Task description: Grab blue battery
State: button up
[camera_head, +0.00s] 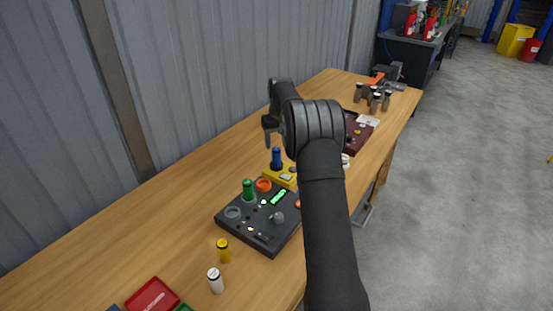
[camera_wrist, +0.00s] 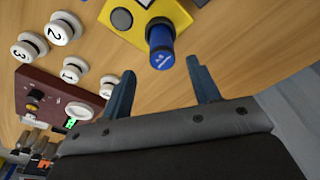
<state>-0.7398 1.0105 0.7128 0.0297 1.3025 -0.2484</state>
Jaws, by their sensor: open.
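The blue battery (camera_head: 276,158) stands upright at the back of a yellow device (camera_head: 281,177) on the wooden bench. In the wrist view the blue battery (camera_wrist: 161,45) shows just beyond the fingertips, between their lines, at the edge of the yellow device (camera_wrist: 130,15). My gripper (camera_head: 268,128) is above the bench, a little higher than the battery in the head view. In the wrist view my gripper (camera_wrist: 163,80) has its two blue-grey fingers apart with nothing between them. The battery is not touched by either finger.
A dark panel (camera_head: 262,235) with a green battery (camera_head: 249,190) stands in front of the yellow device. Yellow (camera_head: 224,250) and white (camera_head: 215,281) batteries stand nearer. A maroon panel (camera_wrist: 50,100) and numbered white knobs (camera_wrist: 62,28) lie beyond. The corrugated wall (camera_head: 190,80) borders the bench.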

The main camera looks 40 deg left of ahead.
aim_at(276, 149)
jog(key=f, duration=0.6)
jog(key=shift+a+f, duration=0.25)
jog(key=shift+a, duration=0.1)
jog(key=c, duration=1.2)
jog(key=shift+o, duration=0.2)
jog(key=shift+r, duration=0.15)
